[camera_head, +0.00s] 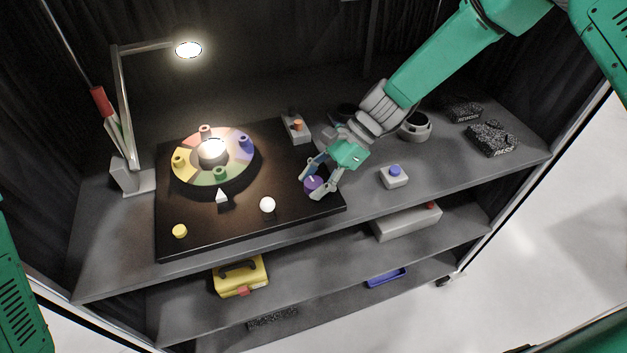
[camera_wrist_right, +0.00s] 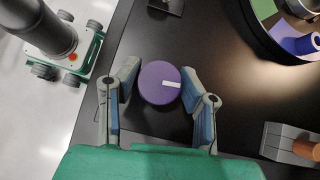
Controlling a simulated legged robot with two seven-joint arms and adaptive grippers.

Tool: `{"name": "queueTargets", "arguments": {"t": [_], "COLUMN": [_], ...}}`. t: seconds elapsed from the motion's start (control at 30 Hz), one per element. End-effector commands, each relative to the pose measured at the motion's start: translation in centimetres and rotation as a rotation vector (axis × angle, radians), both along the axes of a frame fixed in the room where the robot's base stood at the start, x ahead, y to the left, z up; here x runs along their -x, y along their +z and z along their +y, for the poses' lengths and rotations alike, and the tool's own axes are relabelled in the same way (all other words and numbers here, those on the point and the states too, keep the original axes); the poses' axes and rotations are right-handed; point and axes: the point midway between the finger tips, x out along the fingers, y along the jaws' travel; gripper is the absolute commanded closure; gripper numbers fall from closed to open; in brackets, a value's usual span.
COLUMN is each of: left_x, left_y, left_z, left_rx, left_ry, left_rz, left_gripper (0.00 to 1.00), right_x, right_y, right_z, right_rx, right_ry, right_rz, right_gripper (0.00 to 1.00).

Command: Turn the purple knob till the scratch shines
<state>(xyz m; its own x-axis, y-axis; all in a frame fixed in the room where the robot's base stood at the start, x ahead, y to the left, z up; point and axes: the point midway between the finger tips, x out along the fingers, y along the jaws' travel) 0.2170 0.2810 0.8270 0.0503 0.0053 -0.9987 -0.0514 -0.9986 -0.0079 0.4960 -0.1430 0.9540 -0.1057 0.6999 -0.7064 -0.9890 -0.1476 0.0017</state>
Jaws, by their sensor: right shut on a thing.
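The purple knob (camera_head: 310,184) is near the right front part of the black board (camera_head: 260,222). In the wrist view the knob (camera_wrist_right: 157,83) is round, with a white mark pointing to the right. My right gripper (camera_head: 315,181) is shut on it, one finger on each side; the fingers (camera_wrist_right: 160,88) also show in the wrist view. A bright lit disc (camera_head: 212,151) is at the centre of a ring (camera_head: 221,176) with coloured parts. I cannot make out a scratch. My left gripper is out of view.
A lit lamp (camera_head: 188,49) on a jointed stand leans over the back left. A white ball (camera_head: 267,205), a white pointer (camera_head: 222,196) and a yellow knob (camera_head: 180,231) are on the board. A blue-button box (camera_head: 394,176) stands to the right. An orange-knob box (camera_head: 296,128) stands behind.

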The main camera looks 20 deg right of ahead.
Motion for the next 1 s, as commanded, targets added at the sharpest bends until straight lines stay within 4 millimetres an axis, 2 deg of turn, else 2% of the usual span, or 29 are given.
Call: {"name": "queueTargets", "arguments": {"t": [0.37, 1.0], "left_x": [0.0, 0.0], "left_y": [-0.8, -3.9], "left_z": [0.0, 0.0], "left_rx": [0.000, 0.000], "left_ry": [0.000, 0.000], "left_rz": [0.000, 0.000], "left_gripper": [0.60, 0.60], "right_x": [-0.3, -0.3], "right_y": [-0.1, -0.1], "right_z": [0.0, 0.1], "right_rx": [0.004, 0.003], "right_ry": [0.326, 0.934], "right_rz": [-0.007, -0.008], "right_gripper": [0.95, 0.95]}}
